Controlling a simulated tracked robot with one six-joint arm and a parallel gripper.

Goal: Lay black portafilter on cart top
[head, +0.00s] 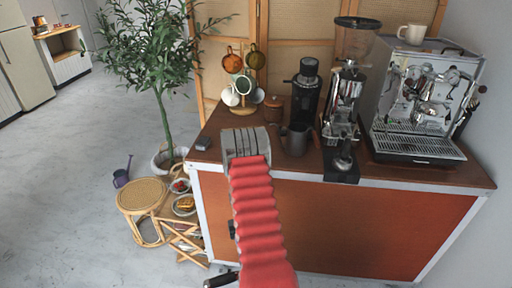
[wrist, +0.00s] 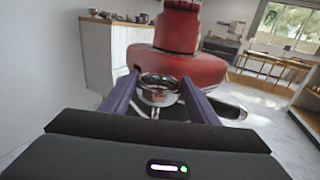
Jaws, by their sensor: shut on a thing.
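My gripper (wrist: 159,82) shows in the wrist view, with its two purple fingers closed on the metal basket end of the portafilter (wrist: 158,97). In the head view my red ribbed arm reaches over the front of the cart and hides the gripper. A black handle-like piece (head: 221,280) shows at the bottom edge, left of my arm; I cannot tell for sure whether it is the portafilter's handle. The brown cart top (head: 215,148) lies beyond, its left front partly covered by my arm.
On the cart top stand a mug tree (head: 243,88), a dark pitcher (head: 295,139), a black grinder (head: 306,92), a hopper grinder (head: 345,100) and the espresso machine (head: 420,100). A small dark object (head: 203,143) lies near the left edge. A rattan stool (head: 143,194) stands left of the cart.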

